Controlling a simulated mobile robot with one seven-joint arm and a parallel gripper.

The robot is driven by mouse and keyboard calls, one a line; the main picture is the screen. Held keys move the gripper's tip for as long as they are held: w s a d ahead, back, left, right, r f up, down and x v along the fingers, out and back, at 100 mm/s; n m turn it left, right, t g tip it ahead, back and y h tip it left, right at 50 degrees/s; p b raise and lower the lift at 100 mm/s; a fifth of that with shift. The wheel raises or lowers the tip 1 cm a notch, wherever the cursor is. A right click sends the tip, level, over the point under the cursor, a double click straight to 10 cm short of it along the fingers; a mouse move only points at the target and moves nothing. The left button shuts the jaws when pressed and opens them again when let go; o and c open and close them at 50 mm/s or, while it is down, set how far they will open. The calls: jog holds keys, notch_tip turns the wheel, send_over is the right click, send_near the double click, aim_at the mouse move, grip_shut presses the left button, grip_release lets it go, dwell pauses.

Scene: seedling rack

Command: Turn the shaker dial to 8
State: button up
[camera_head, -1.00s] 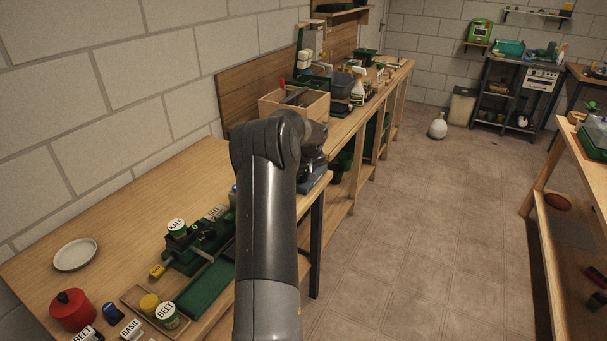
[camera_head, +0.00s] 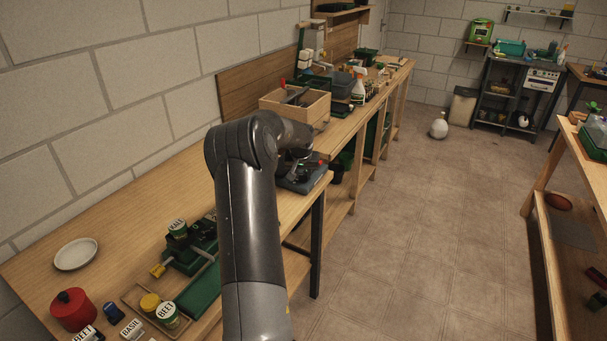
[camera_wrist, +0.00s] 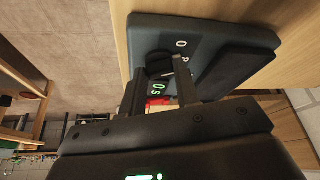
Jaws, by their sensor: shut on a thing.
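The shaker (camera_head: 303,184) is a blue-grey box near the right end of the front bench; it also shows close up in the wrist view (camera_wrist: 205,38). Its dark dial (camera_wrist: 158,63) sits between the fingers of my gripper (camera_wrist: 161,70), which is shut on it. White marks show on the panel beyond the dial. A small green display (camera_wrist: 158,89) seems to read "0 s", and a red part (camera_wrist: 158,102) shows beside it. The dial's pointer and most of its scale are hidden, so its setting cannot be read.
A wooden crate (camera_head: 322,108) stands behind the shaker. The bench's front edge is close to the shaker; open floor lies right.

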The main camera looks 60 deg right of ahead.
jog(key=shift+w+m+g, duration=0.15)
jog(key=shift+m+g, duration=0.3)
jog(key=shift+m, duration=0.65)
jog(key=shift+w+m+g, duration=0.1)
jog(key=shift+m+g, duration=0.35)
jog(key=shift+m, duration=0.65)
jog(key=o, duration=1)
jog(key=v, duration=1)
jog(key=shift+a+r, duration=0.3)
